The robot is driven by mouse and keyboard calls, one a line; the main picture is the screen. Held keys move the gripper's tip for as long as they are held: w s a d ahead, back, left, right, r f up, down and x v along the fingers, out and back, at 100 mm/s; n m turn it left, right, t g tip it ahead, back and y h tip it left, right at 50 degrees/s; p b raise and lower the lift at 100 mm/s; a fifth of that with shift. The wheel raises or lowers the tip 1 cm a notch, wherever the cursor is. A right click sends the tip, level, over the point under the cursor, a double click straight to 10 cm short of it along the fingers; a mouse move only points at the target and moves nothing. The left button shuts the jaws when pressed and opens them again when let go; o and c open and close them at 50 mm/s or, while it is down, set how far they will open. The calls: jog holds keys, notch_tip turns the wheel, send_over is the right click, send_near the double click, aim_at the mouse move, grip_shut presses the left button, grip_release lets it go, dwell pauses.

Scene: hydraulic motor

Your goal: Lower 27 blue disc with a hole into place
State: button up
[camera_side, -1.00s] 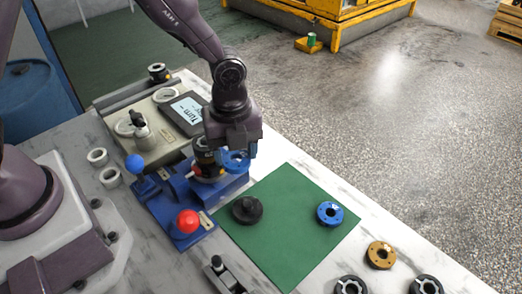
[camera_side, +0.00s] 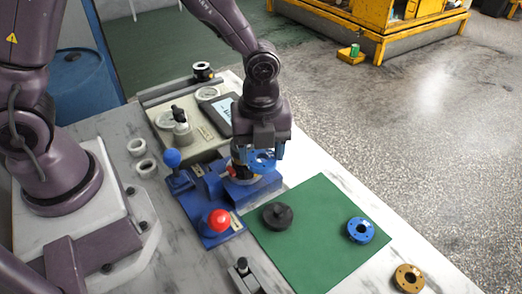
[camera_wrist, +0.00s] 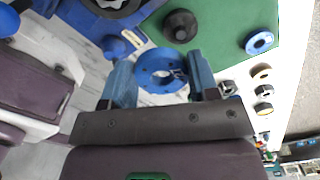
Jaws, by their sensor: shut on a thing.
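My gripper (camera_side: 264,152) is shut on a blue disc with a hole (camera_side: 262,163). The disc also shows between the two blue fingers in the wrist view (camera_wrist: 147,62). I cannot tell whether the disc touches the fixture. The fixture has a red ball knob (camera_side: 219,220) and a blue ball knob (camera_side: 172,158). A second blue disc (camera_side: 360,230) lies on the green mat (camera_side: 325,205).
A black knobbed part (camera_side: 278,215) sits on the mat. A brass-coloured disc (camera_side: 408,278) lies beyond the mat's front right. A beige unit with a display (camera_side: 190,143) stands behind the fixture. Two pale rings (camera_side: 146,168) lie to the left. Much of the mat is clear.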

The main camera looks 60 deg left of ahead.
jog(key=shift+r, duration=0.3)
jog(key=shift+a, duration=0.1)
jog(key=shift+n, duration=0.6)
jog(key=a+r, duration=0.1)
jog(key=a, duration=0.1)
jog(key=w+a+r, duration=0.1)
jog(key=a, duration=0.5)
jog(key=shift+w+a+r, duration=0.1)
jog(key=shift+w+r, duration=0.1)
jog(key=shift+r, duration=0.2)
jog(key=shift+s+m, duration=0.15)
jog(key=shift+m, duration=0.15)
jog(key=shift+s+f+m, duration=0.1)
jog(key=shift+f+m, duration=0.2)
jog(key=shift+f, duration=1.4)
jog(key=shift+f, duration=0.8)
dwell(0.7)
